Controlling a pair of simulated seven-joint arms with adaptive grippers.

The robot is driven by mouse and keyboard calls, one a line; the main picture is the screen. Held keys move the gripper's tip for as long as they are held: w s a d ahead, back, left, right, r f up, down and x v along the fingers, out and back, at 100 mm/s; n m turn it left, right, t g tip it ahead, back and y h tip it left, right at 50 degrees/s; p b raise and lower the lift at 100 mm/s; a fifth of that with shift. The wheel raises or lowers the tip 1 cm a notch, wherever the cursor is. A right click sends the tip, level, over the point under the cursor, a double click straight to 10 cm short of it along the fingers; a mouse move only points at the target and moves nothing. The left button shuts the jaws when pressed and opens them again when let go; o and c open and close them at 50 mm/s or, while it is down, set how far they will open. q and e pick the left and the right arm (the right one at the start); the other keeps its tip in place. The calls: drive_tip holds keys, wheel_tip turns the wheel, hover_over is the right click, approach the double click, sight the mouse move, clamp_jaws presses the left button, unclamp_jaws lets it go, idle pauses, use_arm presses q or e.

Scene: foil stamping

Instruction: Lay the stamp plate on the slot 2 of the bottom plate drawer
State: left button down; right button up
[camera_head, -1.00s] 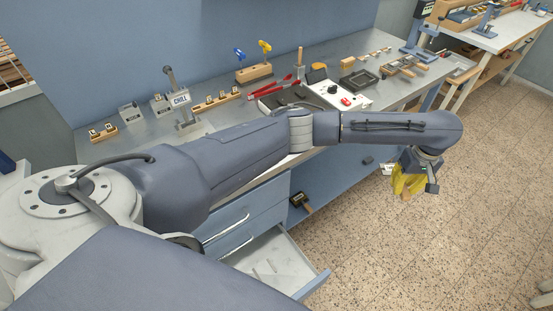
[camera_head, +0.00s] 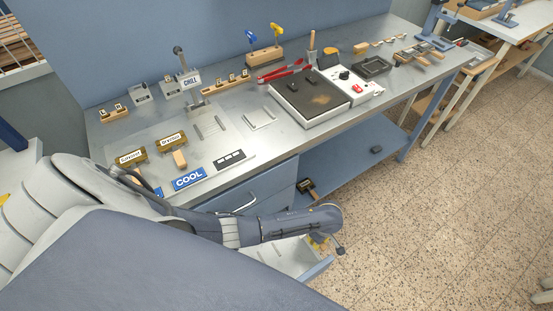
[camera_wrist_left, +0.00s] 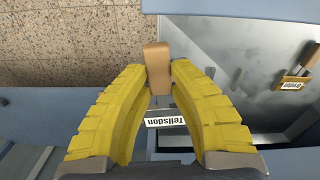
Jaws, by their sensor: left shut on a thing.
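My left gripper (camera_wrist_left: 165,105) is shut on a stamp plate with a wooden handle (camera_wrist_left: 157,65) and a white label (camera_wrist_left: 165,119) reading "Tellsdon". In the wrist view the grey drawer interior (camera_wrist_left: 225,40) is to the right of the held plate. Another labelled plate with a wooden handle (camera_wrist_left: 292,84) lies in it at the right. I cannot tell which slot is which. My right gripper is not in view.
The bench (camera_head: 290,140) above the drawer holds two brass plates with labels (camera_head: 131,156), a COOL sign (camera_head: 189,179) and a hot plate (camera_head: 310,97). Open floor (camera_head: 430,220) is to the right.

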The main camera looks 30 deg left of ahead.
use_arm(q)
drive_tip(key=shift+m, duration=0.3)
drive_tip(key=shift+s+a+f, duration=1.05)
drive_tip(key=shift+s+a, duration=0.6)
drive_tip(key=shift+s, duration=0.65)
drive_tip(key=shift+s+a+f, duration=1.1)
drive_tip(key=shift+s+a, duration=0.5)
drive_tip(key=shift+s, duration=0.7)
drive_tip(key=shift+s+a+f, duration=1.05)
drive_tip(key=shift+s+a, duration=0.6)
drive_tip(key=shift+s, duration=0.65)
drive_tip(key=shift+d, duration=0.15)
drive_tip(key=shift+f, duration=2.85)
drive_tip(key=shift+s+a+f, duration=0.1)
drive_tip(key=shift+a+f, duration=0.15)
drive_tip(key=shift+f, duration=0.25)
drive_tip(key=shift+w+f, duration=0.25)
drive_tip(key=shift+s+d+r, duration=0.1)
drive_tip(key=shift+s+d, duration=0.05)
drive_tip(key=c, duration=1.3)
unclamp_jaws()
